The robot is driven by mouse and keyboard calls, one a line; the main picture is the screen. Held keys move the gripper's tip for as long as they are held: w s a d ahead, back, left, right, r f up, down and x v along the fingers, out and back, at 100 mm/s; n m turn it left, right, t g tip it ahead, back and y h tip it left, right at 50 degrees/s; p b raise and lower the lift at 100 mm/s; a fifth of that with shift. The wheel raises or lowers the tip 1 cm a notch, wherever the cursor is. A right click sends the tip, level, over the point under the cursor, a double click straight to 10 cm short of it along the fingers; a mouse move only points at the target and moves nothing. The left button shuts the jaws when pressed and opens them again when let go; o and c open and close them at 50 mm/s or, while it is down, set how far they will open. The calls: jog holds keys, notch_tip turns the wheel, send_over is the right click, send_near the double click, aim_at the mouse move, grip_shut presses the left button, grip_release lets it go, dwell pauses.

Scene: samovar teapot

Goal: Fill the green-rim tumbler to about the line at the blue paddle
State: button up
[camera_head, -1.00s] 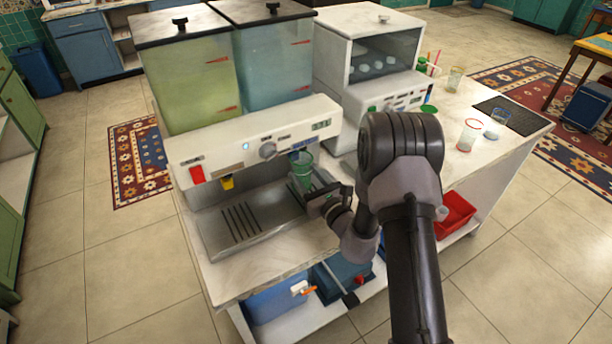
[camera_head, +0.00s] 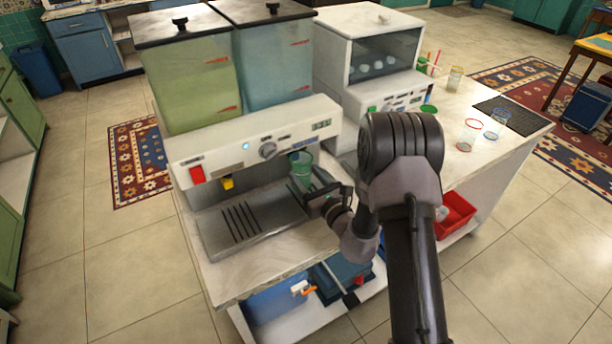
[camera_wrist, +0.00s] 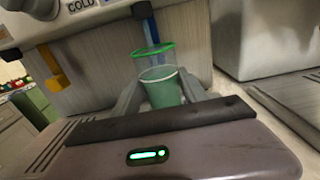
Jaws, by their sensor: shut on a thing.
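The green-rim tumbler (camera_head: 301,168) is held under the right part of the dispenser front, at the blue paddle. My gripper (camera_head: 318,193) is shut on the tumbler from the right. In the wrist view the tumbler (camera_wrist: 160,88) stands between my two fingers, its green rim toward the blue paddle (camera_wrist: 149,28). The paddle's lower end is partly hidden by the tumbler's rim.
The dispenser carries a yellow-green tank (camera_head: 190,80) and a blue tank (camera_head: 275,60). The drip tray (camera_head: 240,222) is empty. Other tumblers (camera_head: 469,134) stand on the counter at right.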

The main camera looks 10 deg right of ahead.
aim_at(307, 177)
dwell(0.3)
jog(key=shift+b+v, duration=1)
jog(key=shift+v, duration=1.45)
jog(key=shift+s+d+f+b, duration=0.1)
jog(key=shift+s+d+b, duration=0.05)
jog(key=shift+s+b, duration=0.2)
jog(key=b+v, duration=0.2)
jog(key=v, duration=0.6)
jog(key=shift+b, duration=0.3)
jog(key=shift+s+d, duration=0.15)
jog(key=shift+s, duration=0.5)
